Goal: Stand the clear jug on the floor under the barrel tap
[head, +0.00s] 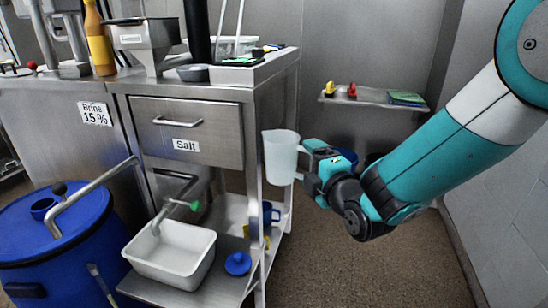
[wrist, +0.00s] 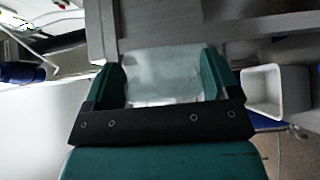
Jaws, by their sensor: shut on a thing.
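The clear jug (head: 281,157), pale and translucent, is held in the air and looks roughly upright, right of the steel bench's front corner. My gripper (head: 309,160) is shut on its right side. In the wrist view, the jug (wrist: 163,75) fills the space between the teal fingers. The blue barrel (head: 62,235) stands at the far left with a bent metal pipe over it.
The white tub (head: 172,252) sits on the bench's low shelf (head: 215,282), beside a blue lid (head: 238,264). A blue mug (head: 268,213) stands farther back. The brown floor (head: 360,260) right of the bench is clear. A wall shelf (head: 375,101) holds small items.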

